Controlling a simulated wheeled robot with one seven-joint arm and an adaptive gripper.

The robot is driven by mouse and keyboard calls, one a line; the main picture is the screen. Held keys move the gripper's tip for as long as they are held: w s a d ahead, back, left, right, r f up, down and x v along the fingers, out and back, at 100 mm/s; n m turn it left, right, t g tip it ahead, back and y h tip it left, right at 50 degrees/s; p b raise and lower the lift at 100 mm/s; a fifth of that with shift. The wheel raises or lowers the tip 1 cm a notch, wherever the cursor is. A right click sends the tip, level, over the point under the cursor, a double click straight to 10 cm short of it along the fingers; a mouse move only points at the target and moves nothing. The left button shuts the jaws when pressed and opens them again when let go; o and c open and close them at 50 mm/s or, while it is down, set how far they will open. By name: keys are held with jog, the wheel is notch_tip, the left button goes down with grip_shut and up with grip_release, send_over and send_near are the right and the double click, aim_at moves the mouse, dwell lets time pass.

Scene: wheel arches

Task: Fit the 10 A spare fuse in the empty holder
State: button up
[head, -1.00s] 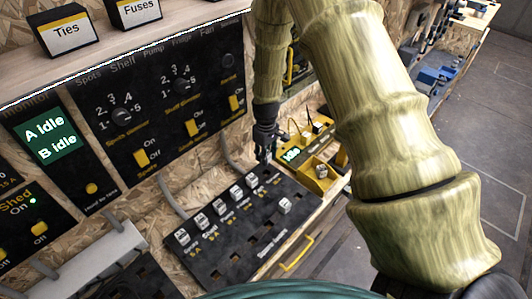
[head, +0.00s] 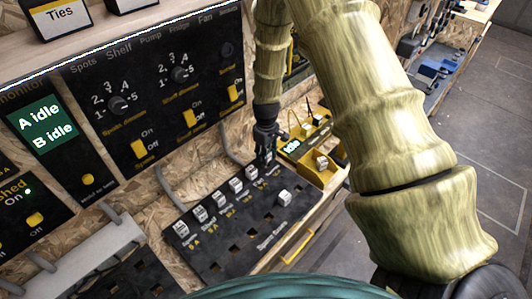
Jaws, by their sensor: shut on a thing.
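The black fuse panel (head: 205,255) slopes below the control boards, with a row of pale fuses (head: 218,199) along its upper edge. Below them is a spare-fuse row with several dark empty slots and one pale fuse (head: 285,198) at its right end. My gripper (head: 265,165) points down at the upper row's far right end, close to the panel. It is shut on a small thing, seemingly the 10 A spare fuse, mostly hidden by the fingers. The holder under it is hidden, so I cannot tell whether the fuse touches it.
A yellow tray (head: 333,172) with a small green display stands just right of my gripper. Control boards with knobs and yellow switches (head: 190,118) rise behind the panel. Grey cables (head: 168,186) run down to it. A yellow handle (head: 298,246) is on the front edge.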

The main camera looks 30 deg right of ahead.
jog(key=shift+f+b, duration=0.55)
jog(key=shift+f, duration=1)
dwell(1.2)
jog(key=o, duration=1.6)
jog(key=shift+c, duration=0.2)
jog(key=shift+r, duration=0.15)
jog(key=shift+r+p, duration=2.8)
jog(key=shift+r, duration=1.6)
